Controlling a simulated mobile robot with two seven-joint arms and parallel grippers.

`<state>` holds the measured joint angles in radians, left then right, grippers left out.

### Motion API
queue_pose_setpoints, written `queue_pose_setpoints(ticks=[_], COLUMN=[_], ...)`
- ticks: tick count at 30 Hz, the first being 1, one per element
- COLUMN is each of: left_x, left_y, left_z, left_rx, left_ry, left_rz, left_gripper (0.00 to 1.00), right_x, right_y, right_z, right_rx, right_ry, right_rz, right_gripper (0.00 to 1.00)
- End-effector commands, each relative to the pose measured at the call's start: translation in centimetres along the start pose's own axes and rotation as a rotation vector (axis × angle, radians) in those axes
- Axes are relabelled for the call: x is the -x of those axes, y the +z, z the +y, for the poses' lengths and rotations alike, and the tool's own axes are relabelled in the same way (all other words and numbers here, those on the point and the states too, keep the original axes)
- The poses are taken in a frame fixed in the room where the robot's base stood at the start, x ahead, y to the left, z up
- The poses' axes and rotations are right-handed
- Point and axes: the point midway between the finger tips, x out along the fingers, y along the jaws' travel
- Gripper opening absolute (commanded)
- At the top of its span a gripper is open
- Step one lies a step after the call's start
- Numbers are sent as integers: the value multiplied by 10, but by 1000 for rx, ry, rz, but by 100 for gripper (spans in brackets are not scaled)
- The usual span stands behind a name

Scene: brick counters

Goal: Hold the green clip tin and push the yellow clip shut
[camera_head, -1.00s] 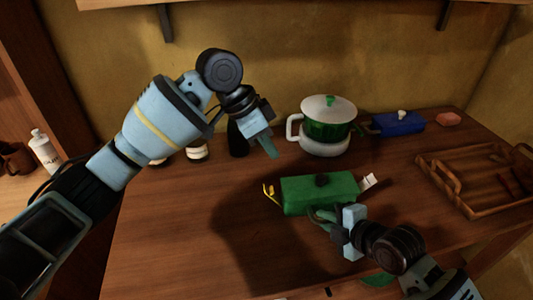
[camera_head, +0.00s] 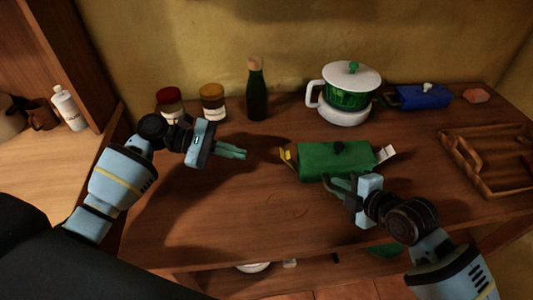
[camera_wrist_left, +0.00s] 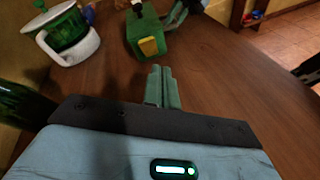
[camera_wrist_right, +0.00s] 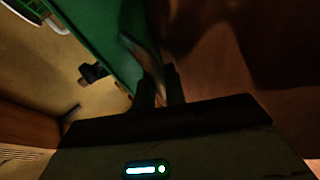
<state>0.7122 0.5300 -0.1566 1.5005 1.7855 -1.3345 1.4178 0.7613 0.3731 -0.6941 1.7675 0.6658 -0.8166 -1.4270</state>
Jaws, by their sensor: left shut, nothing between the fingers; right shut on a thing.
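The green clip tin (camera_head: 325,165) sits on the brown counter, with a dark knob on its lid. The yellow clip (camera_head: 287,157) is at its left end and stands out at a slant; in the left wrist view the yellow clip (camera_wrist_left: 148,46) faces me. A white clip (camera_head: 387,154) sticks out at the right end. My right gripper (camera_head: 338,187) is shut on the tin's front side; the right wrist view shows the green wall (camera_wrist_right: 108,35) close at its fingers. My left gripper (camera_head: 243,153) is shut and empty, left of the yellow clip and apart from it.
A white and green pot (camera_head: 346,92) stands behind the tin, with a blue box (camera_head: 422,97) to its right. A green bottle (camera_head: 256,92) and two jars (camera_head: 212,100) stand at the back left. A wooden tray (camera_head: 490,165) lies at right. The front left counter is clear.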

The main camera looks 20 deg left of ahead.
Motion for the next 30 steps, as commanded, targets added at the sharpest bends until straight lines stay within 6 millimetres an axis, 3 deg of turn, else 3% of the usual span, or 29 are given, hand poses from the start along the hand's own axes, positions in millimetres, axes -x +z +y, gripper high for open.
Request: queue_pose_setpoints(ticks=[3, 7, 17, 23, 30], left_x=[20, 35, 45, 32, -10], left_y=[-15, -25, -30, -30, -28], left_z=[-10, -17, -20, -17, -10], left_rx=[229, 399, 512, 510, 509], left_ry=[74, 128, 163, 162, 161], left_rz=[-22, -47, -66, -67, -68], left_gripper=[0, 0, 0, 0, 0], right_x=[0, 0, 0, 0, 0], right_y=[0, 0, 0, 0, 0], right_z=[0, 0, 0, 0, 1], right_rx=[0, 0, 0, 0, 0], right_ry=[1, 1, 1, 1, 1], right_rz=[1, 1, 1, 1, 1], right_gripper=[0, 0, 0, 0, 0])
